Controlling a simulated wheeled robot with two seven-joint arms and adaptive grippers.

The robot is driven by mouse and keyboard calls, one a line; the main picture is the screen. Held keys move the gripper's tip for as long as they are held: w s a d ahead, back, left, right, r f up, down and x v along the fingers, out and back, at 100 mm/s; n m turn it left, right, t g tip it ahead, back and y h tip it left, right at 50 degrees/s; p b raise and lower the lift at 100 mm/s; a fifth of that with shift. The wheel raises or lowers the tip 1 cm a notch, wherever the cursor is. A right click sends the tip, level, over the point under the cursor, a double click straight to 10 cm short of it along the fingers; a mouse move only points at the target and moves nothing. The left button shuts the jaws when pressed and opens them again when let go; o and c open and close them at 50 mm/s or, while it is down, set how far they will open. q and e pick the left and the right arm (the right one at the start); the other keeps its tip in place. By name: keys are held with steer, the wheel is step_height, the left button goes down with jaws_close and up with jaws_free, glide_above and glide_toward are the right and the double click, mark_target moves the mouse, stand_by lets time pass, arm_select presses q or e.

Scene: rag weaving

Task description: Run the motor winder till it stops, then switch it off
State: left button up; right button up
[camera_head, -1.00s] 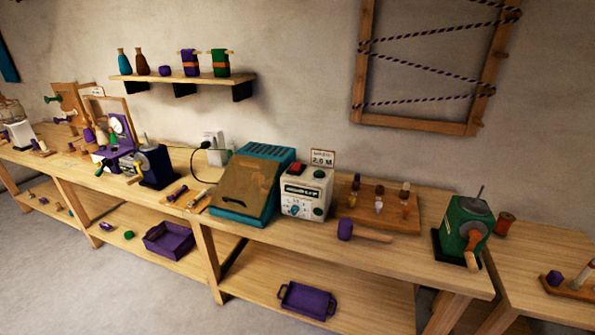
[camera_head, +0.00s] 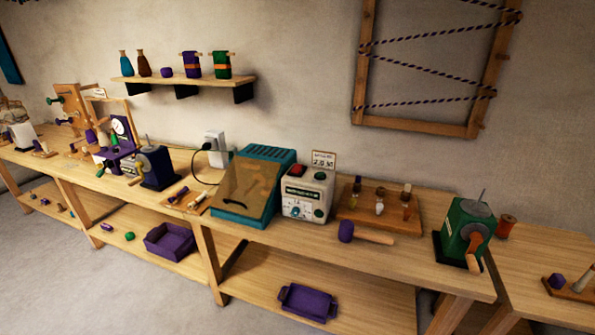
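The likely motor winder is a white control box (camera_head: 305,197) with a red top button, a small display, a dial and a green button. It stands on the bench beside a teal machine with a slanted brown cover (camera_head: 245,190). A small card (camera_head: 322,161) stands behind the box; its writing is too blurred to read surely. A green hand-crank device (camera_head: 465,230) with a wooden handle and upright spindle sits at the bench's right end. I cannot tell whether anything is running. Neither of my grippers is in view.
A purple-headed mallet (camera_head: 347,231) lies before a wooden rack of spools (camera_head: 385,212). A black cord runs to a wall socket (camera_head: 214,141). A dark blue crank device (camera_head: 157,168) stands further left. Purple trays (camera_head: 171,240) sit on the lower shelf. The floor in front is clear.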

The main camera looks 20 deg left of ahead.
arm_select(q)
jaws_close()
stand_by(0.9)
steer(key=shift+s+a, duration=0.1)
